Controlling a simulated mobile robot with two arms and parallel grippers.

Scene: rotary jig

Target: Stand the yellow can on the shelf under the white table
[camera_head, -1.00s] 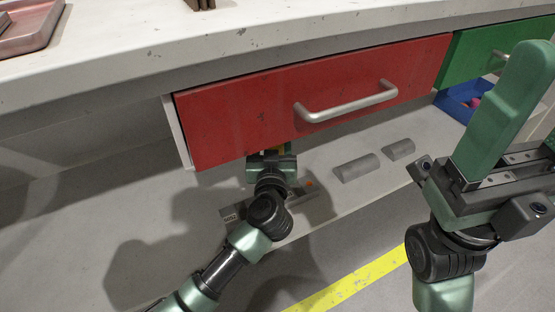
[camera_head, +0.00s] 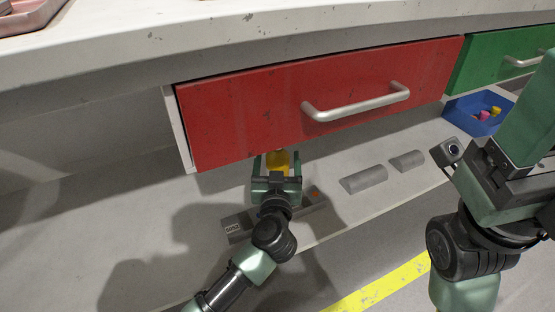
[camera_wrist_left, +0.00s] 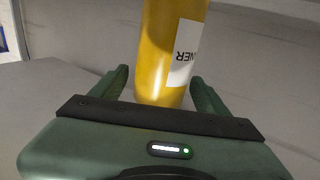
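The yellow can (camera_head: 278,158) appears to stand upright on the grey shelf (camera_head: 330,212) under the white table (camera_head: 230,32), just below the red drawer. It also shows in the left wrist view (camera_wrist_left: 160,55), with a white label; its top is cut off there. My left gripper (camera_head: 278,167) is open, with a finger on either side of the can's lower part and gaps visible between fingers and can. My right gripper (camera_head: 530,125) is at the right, partly out of frame, and its opening is hidden.
The red drawer (camera_head: 250,115) with a metal handle (camera_head: 355,105) hangs over the can. Two grey half-round blocks (camera_head: 363,180) (camera_head: 407,160) lie to the right. A blue bin (camera_head: 465,115) with small objects is farther right. The shelf's left part is clear.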

